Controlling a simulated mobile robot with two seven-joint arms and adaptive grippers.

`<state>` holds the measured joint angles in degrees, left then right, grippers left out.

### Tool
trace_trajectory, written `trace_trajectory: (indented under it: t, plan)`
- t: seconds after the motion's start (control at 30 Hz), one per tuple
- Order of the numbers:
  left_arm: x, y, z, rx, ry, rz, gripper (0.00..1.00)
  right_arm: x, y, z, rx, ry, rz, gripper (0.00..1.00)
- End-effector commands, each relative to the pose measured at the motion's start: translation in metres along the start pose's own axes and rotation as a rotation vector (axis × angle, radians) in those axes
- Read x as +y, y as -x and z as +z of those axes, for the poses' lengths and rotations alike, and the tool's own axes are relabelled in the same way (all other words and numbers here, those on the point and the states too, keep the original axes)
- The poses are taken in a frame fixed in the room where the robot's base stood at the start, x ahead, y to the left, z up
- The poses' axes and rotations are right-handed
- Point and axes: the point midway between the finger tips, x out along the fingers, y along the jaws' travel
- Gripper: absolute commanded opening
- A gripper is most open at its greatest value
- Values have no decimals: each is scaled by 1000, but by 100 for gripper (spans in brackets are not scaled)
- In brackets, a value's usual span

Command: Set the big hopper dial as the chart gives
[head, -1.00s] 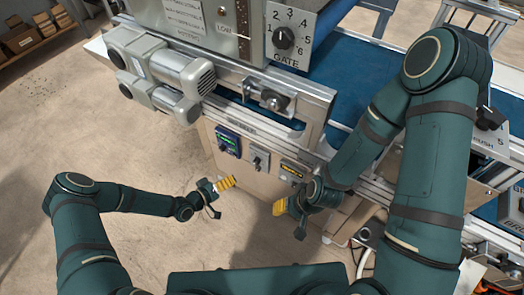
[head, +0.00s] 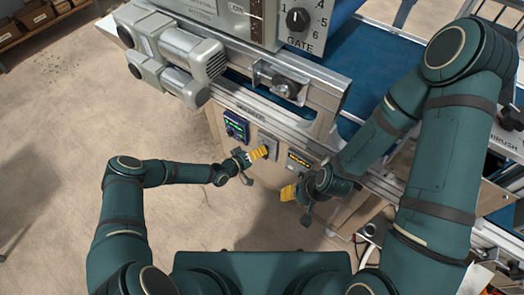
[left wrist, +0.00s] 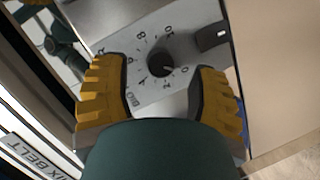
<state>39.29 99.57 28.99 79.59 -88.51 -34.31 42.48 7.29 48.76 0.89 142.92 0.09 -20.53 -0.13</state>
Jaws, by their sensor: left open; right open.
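The big hopper dial is a black knob (left wrist: 162,66) on a pale plate marked "BIG", with numbers from 0 to 10 around it. Which number its pointer meets is too small to tell. In the head view its grey plate (head: 270,143) is on the front of the machine, partly hidden by my left gripper (head: 259,153). In the left wrist view my left gripper (left wrist: 157,70) is open, with yellow fingers on either side of the knob and visible gaps to it. My right gripper (head: 288,192) is open, lower and to the right. No readable chart shows.
Above are a metal rail, grey motors (head: 180,55) and the GATE dial (head: 297,18). Open floor (head: 60,150) is on the left.

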Motion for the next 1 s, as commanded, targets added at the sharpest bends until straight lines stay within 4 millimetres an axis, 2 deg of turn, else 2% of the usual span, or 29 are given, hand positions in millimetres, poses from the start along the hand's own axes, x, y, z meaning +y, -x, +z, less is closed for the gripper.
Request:
trace_trajectory:
  t: [0.2,0.53,0.7,1.0]
  plan:
    - [0,-18,0,0,1,0,59,1,-3,0,2,0,0,47]
    - [0,-19,0,0,0,-1,58,1,-3,0,2,0,0,47]
    - [0,-19,0,0,0,0,0,1,-3,0,2,0,0,47]
    - [1,-19,0,0,-13,-4,0,1,-2,0,1,0,0,47]
